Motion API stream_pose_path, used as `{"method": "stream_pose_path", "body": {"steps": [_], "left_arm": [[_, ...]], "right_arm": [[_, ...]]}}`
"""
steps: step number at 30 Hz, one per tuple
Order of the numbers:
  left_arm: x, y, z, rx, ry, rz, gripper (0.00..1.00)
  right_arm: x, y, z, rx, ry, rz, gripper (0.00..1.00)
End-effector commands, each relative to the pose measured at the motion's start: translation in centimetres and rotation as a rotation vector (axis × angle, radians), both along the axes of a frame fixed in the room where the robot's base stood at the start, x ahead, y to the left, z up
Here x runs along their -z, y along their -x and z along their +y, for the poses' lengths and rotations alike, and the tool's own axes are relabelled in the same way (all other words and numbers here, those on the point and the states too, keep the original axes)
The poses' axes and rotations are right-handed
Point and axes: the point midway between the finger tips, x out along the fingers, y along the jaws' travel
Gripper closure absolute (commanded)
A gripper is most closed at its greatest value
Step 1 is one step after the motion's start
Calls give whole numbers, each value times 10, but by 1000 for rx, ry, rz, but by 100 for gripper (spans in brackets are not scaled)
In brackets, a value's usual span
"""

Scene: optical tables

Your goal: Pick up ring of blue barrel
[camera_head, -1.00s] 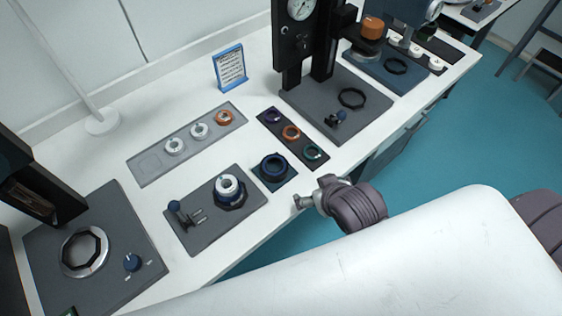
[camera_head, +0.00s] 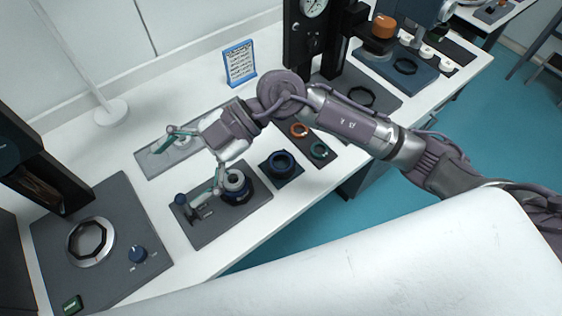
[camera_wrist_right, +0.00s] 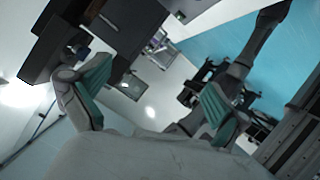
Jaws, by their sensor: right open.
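The other fingertip is over the grey tray. In the right wrist view the gripper (camera_wrist_right: 155,103) has its two teal fingers wide apart with nothing between them. My left gripper is not in view.
A separate dark blue ring (camera_head: 283,164) sits on a small dark pad to the right. Orange (camera_head: 299,130) and green (camera_head: 319,150) rings lie behind it. A grey tray (camera_head: 150,167) lies behind.

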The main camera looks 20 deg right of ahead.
Motion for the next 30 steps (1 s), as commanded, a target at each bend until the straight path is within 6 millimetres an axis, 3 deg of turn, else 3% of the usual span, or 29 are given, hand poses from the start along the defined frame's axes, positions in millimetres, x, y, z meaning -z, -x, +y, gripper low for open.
{"method": "stream_pose_path", "body": {"steps": [1,4,6,9,12,16,24,30], "left_arm": [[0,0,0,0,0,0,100],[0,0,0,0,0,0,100],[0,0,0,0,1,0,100],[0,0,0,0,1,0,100],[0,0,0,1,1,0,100],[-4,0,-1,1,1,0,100],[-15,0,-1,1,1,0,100],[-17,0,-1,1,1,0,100]], "right_arm": [[27,-14,-23,8,216,-9,0],[65,-42,-80,101,610,2,0],[75,-62,-121,202,828,8,0],[77,-82,-166,338,1046,15,0],[74,-92,-192,424,1156,19,0],[85,-94,-200,454,1196,26,0],[136,-93,-200,449,1192,26,0],[157,-94,-199,449,1189,23,0]]}}
